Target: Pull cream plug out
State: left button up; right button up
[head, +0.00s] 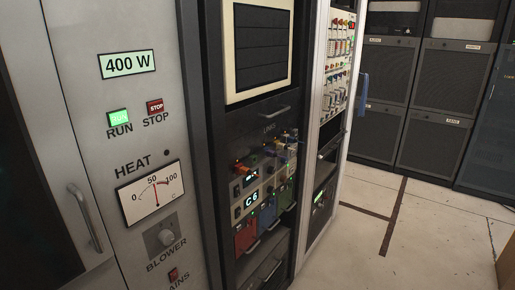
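Neither of my grippers is in the head view. A cream plug cannot be told apart at this size. Small coloured plugs (338,48) sit in rows on a pale upright panel (328,93) right of centre. In the dark middle rack, an orange plug (241,168) and several blue and yellowish parts (287,148) stick out from a pale module row above a green "C6" display (251,199). Any cream plug there is too small or hidden among these parts.
A grey cabinet (90,90) with a "400 W" sign, a heat meter (152,195) and a metal handle (84,218) fills the left. Dark cabinets (433,130) stand at the back right. Pale floor (425,225) with dark strips is clear at right.

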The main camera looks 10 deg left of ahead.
aim_at(280, 146)
jog(key=u, duration=0.4)
jog(key=i+l+u, duration=0.25)
jog(key=l, duration=0.15)
jog(key=l+u, duration=0.3)
jog(key=i+l+u, duration=0.1)
jog(key=l+u, duration=0.15)
jog(key=l, duration=0.25)
jog(key=i+l+u, duration=0.2)
jog(key=l, duration=1.9)
jog(key=l+u, duration=0.15)
jog(key=l, duration=1.95)
jog(key=i, duration=0.05)
